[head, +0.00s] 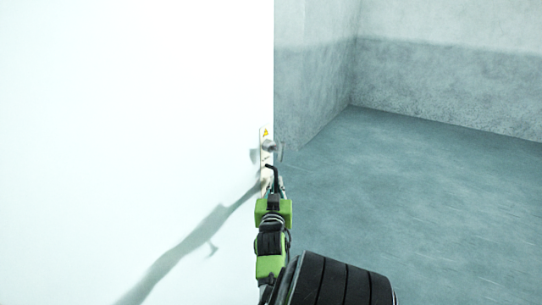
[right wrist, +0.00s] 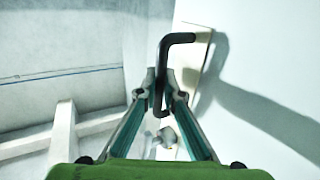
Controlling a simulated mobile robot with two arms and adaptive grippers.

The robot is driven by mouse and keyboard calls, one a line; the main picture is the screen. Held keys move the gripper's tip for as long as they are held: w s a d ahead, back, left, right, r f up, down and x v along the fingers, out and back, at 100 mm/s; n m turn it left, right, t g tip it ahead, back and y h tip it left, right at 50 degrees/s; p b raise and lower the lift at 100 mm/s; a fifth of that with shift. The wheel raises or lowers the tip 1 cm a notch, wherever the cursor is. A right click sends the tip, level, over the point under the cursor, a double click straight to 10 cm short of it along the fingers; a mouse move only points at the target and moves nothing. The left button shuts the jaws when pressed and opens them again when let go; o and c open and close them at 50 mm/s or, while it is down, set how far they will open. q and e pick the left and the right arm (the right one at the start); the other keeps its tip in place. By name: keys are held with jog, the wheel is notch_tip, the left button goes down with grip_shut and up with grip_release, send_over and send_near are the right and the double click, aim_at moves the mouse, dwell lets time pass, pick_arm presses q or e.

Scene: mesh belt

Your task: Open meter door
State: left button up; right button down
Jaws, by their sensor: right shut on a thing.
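The meter door (head: 150,110) shows as a large plain white panel filling the left half of the head view. A pale narrow handle plate (head: 265,134) with a small yellow warning mark is near its right edge. A black bent handle (right wrist: 180,38) stands out from the plate, which also shows in the right wrist view (right wrist: 197,45). My right gripper (right wrist: 161,92) is shut on the handle's straight part, the bend sticking out beyond the fingertips. In the head view my right gripper (head: 272,182) is small and partly hides the handle. My left gripper is not in view.
Grey-blue floor (head: 420,180) lies open to the right of the door's edge. A concrete wall (head: 450,80) stands at the back, meeting another wall in a corner. A rounded grey knob (right wrist: 168,136) sits below the handle in the right wrist view.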

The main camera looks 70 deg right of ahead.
jog(key=shift+s+a+r, duration=0.1)
jog(key=shift+s+a, duration=0.05)
jog(key=shift+s, duration=0.05)
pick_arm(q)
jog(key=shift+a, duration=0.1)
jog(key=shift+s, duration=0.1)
pick_arm(e)
jog(key=c, duration=2.5)
grip_release()
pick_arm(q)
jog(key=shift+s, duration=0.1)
pick_arm(e)
jog(key=shift+o, duration=0.3)
